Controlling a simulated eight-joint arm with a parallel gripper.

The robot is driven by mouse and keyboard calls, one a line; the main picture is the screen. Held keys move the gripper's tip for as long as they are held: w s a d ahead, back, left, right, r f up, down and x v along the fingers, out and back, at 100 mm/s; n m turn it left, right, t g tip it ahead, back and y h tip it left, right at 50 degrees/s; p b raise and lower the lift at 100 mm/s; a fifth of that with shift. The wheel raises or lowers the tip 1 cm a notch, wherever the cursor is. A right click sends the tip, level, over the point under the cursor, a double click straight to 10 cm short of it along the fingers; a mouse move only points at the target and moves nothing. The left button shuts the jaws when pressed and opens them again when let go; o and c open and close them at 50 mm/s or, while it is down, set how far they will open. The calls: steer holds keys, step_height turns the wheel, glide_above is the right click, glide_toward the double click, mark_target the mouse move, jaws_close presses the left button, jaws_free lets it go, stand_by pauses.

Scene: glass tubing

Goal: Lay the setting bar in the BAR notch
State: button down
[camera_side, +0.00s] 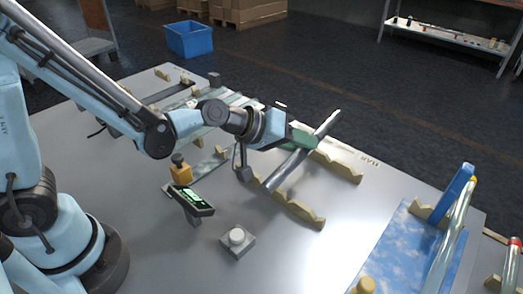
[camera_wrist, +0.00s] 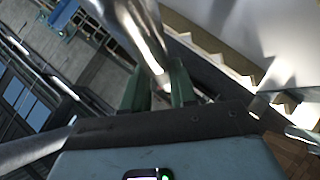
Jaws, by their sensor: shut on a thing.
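The setting bar is a shiny grey metal bar (camera_side: 287,172). In the side view it lies slantwise across the two notched cream rails, over their left part. My gripper (camera_side: 302,136) is shut on it near its upper half. The wrist view shows the bar (camera_wrist: 140,28) rising from between the green fingers (camera_wrist: 158,88). The far rail (camera_side: 335,167) is beside a BAR label (camera_side: 368,160) on the table. The near rail (camera_side: 295,207) runs parallel to it. I cannot tell whether the bar touches the rails or hangs just above them.
A blue-patterned board (camera_side: 405,250) with glass tubing (camera_side: 450,235) is at the right.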

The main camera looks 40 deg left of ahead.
steer(key=s+d+r+h, duration=0.1)
steer(key=s+d+r, duration=0.1)
steer(key=s+d, duration=0.35)
steer(key=s+d+r, duration=0.2)
steer(key=s+d, duration=0.1)
steer(key=d, duration=0.6)
steer(key=shift+m+g, duration=0.3)
steer(key=shift+m, duration=0.1)
steer(key=shift+w+a+f, duration=1.05)
steer(key=shift+w+f, duration=0.6)
steer(key=shift+f, duration=0.2)
steer(key=shift+w+a+f, duration=1.05)
steer(key=shift+w+f, duration=0.65)
steer(key=shift+f, duration=0.1)
steer(key=shift+w+a+f, duration=1.05)
steer(key=shift+w+f, duration=0.6)
steer(key=shift+f, duration=0.2)
steer(key=shift+f, duration=0.6)
steer(key=c, duration=0.9)
jaws_free()
steer(key=shift+r, duration=0.1)
